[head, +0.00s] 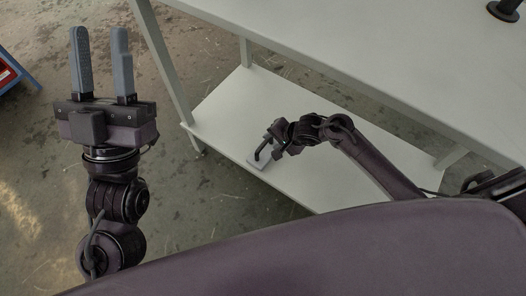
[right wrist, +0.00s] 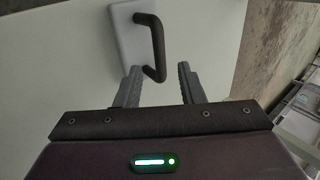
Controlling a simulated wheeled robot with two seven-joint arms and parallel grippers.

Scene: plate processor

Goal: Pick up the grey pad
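The grey pad (head: 257,162) lies on the lower shelf of the white table, near the shelf's left end. In the right wrist view the pad (right wrist: 130,32) is a light grey block with a dark, arched handle (right wrist: 156,45). My right gripper (right wrist: 160,80) is open, with its fingertips close to the handle's near end; I cannot tell if they touch it. In the head view my right gripper (head: 267,142) is small and partly hides the pad. My left gripper (head: 99,50) is open and empty, raised above the floor left of the table.
The lower shelf (head: 235,115) is otherwise bare where I see it. The white table top (head: 380,50) overhangs it, and table legs (head: 165,60) stand at its corners. A dark round base (head: 503,10) is on the table top. A blue and red object (head: 12,72) is at far left.

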